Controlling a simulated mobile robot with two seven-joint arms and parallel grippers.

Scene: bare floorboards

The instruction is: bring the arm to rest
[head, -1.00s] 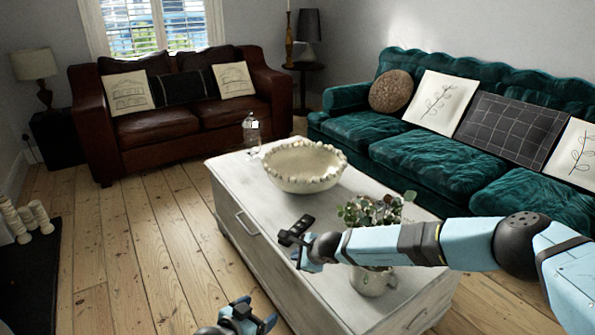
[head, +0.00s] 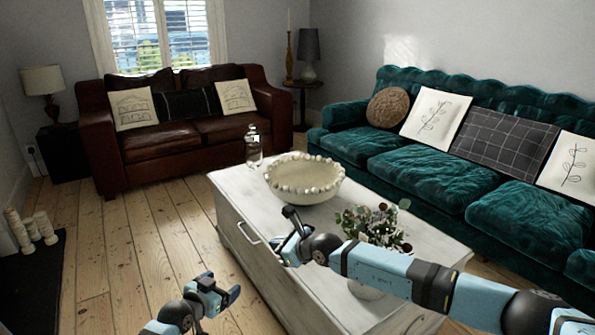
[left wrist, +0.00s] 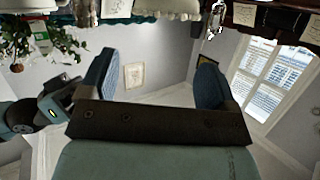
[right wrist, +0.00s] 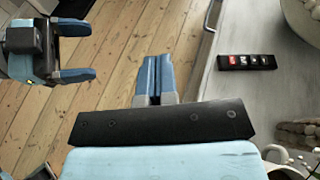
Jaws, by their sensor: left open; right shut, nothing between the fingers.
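My left gripper (head: 224,287) is over the floor at the lower middle of the head view, left of the coffee table. It is open and empty; its spread fingers show in the left wrist view (left wrist: 155,78). My right gripper (head: 286,249) is at the left edge of the table, its arm reaching in from the right. In the right wrist view its fingers (right wrist: 154,75) are shut together with nothing between them. A black remote with a red button (right wrist: 247,62) lies on the table top, to the right of and apart from those fingers.
The white coffee table (head: 232,188) holds a beaded bowl (head: 304,183), a glass bottle (head: 253,150) and a potted plant (head: 372,225), partly behind my right arm. A brown sofa (head: 160,140) and green sofa (head: 440,165) stand beyond. Floorboards left are clear; candles (head: 30,230) stand far left.

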